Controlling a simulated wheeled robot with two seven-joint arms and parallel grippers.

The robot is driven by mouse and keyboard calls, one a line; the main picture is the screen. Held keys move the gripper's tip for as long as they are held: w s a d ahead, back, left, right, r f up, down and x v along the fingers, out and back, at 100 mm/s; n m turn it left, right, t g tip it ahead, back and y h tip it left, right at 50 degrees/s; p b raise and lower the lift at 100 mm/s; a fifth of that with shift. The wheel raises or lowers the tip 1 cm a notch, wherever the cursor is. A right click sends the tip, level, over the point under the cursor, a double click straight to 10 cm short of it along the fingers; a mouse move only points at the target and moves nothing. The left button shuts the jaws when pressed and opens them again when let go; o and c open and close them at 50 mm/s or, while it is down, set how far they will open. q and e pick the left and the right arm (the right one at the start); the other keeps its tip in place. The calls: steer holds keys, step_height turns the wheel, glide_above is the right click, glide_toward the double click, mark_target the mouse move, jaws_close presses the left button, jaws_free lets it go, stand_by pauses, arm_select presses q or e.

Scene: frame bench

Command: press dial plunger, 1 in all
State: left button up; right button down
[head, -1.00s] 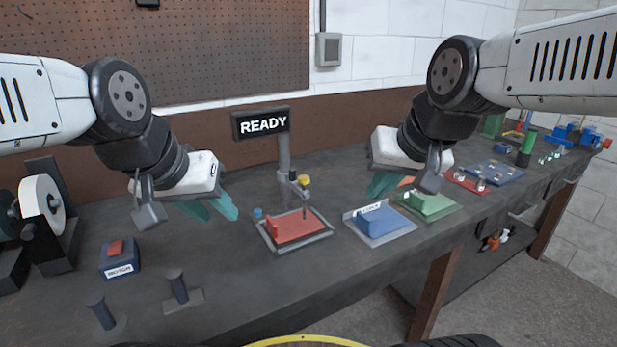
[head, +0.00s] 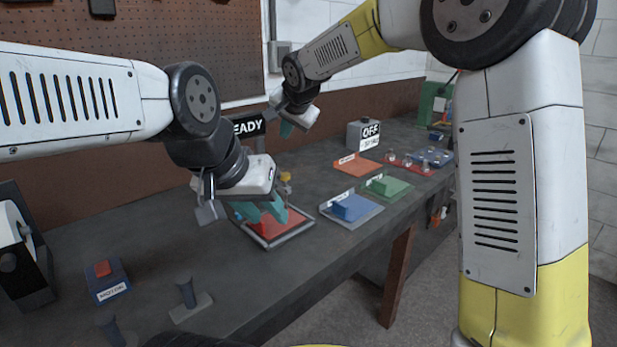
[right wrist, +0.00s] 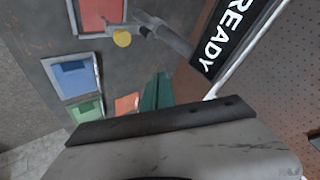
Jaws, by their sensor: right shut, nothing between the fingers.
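A small yellow knob (head: 286,177) on the stand under the READY sign (head: 249,126) may be the dial plunger; my left gripper partly hides it in the head view. It also shows in the right wrist view (right wrist: 122,38), beside the red block. My left gripper (head: 262,213) has its teal fingers apart, empty, above the red block (head: 278,224) in its tray. My right gripper (head: 287,130) is shut and empty, near the READY sign and above the bench. In the right wrist view its teal fingers (right wrist: 157,92) point past the sign, apart from the yellow knob.
A red-button box (head: 106,278) and a grey post (head: 188,293) stand at front left.

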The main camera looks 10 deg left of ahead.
mark_target(284, 174)
steer(key=shift+w+a+f, duration=0.15)
steer(key=shift+a, duration=0.15)
steer(key=shift+f, duration=0.1)
steer(key=shift+f, duration=4.3)
steer(key=shift+f, duration=0.1)
steer(key=shift+f, duration=0.3)
steer(key=shift+f, duration=1.25)
steer(key=shift+r, duration=1.7)
